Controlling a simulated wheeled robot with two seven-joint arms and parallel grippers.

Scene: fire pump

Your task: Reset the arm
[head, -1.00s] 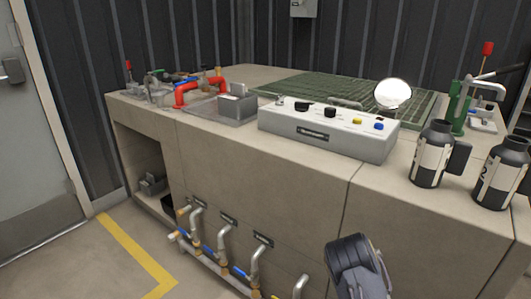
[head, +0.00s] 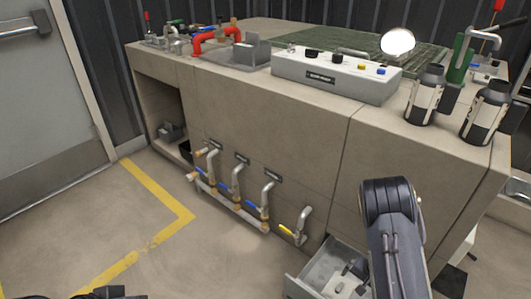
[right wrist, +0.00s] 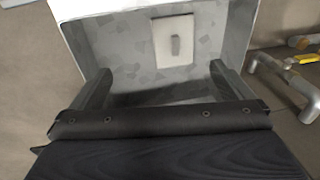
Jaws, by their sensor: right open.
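My right arm (head: 392,225) reaches down in front of the cabinet in the head view, and its hand is cut off by the bottom edge. In the right wrist view my right gripper (right wrist: 158,80) is open, its two fingers apart with nothing between them. It is over an open grey drawer (right wrist: 75,12), which also shows low on the cabinet front in the head view (head: 306,284). A pale square plate with a small grey piece (right wrist: 174,42) lies in the drawer. A dark part of my left arm shows at the bottom left; the left gripper cannot be made out.
Pipes with blue and yellow valve handles (head: 240,190) run along the cabinet front (head: 270,140), left of the drawer. A control box (head: 335,75) and two dark bottles (head: 424,95) stand on top. The floor at left, with yellow lines (head: 165,195), is clear.

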